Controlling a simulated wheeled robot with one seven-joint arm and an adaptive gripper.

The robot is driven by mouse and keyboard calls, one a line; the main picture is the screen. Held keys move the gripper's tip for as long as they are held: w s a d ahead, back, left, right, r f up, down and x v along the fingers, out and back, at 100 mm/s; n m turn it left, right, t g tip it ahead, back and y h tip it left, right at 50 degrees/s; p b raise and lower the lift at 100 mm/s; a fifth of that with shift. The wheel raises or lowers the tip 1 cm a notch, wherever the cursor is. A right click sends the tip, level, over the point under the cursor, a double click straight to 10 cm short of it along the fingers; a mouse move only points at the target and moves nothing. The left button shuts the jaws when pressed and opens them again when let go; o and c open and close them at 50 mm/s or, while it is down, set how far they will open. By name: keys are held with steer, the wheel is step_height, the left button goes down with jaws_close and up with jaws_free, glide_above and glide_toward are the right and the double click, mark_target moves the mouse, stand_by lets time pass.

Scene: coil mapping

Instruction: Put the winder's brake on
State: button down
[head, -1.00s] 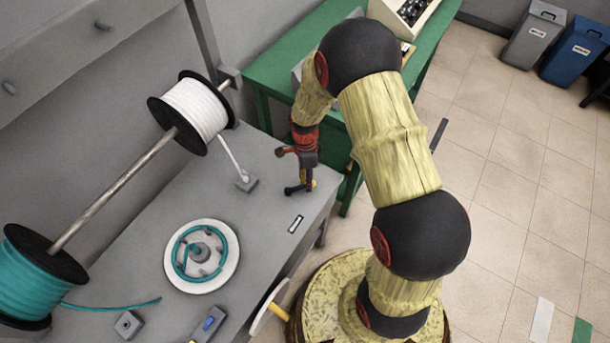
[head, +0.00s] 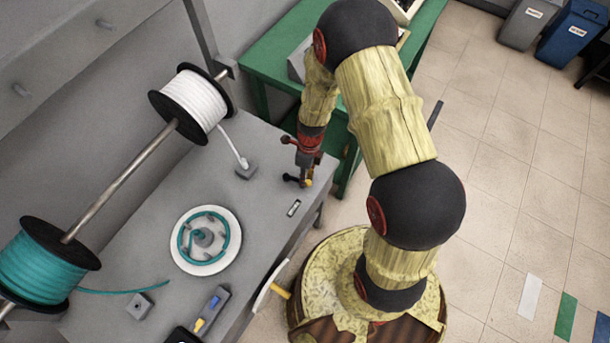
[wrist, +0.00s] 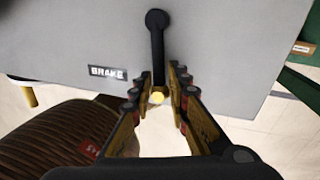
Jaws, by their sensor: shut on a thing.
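The winder's brake lever is a black bar with a yellow knob. In the wrist view the brake lever (wrist: 157,50) runs from a round pivot down between my fingers, its knob below. A "BRAKE" label (wrist: 107,73) is on the grey bench to its left. My gripper (wrist: 157,83) is shut on the lever near its knob end. In the head view my gripper (head: 306,170) is at the bench's right edge, partly covering the lever (head: 291,179). The winder's white disc (head: 231,256) lies on the bench with a teal coil (head: 181,247) around its pegs.
Spools of white (head: 191,103) and teal cord (head: 40,270) hang on a rod above the grey bench (head: 160,205). A crank disc (head: 265,287) sticks out from the bench front. A green table (head: 265,65) stands behind; open floor lies right.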

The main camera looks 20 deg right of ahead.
stand_by(0.4)
steer(key=c, duration=1.7)
jaws_free()
steer(key=shift+a, duration=0.1)
steer(key=shift+c, duration=0.2)
steer(key=shift+r, duration=0.1)
step_height(320, 180, up, 12)
steer(key=w+d, duration=0.1)
steer(key=shift+w+d+f, duration=0.2)
steer(key=shift+d, duration=0.15)
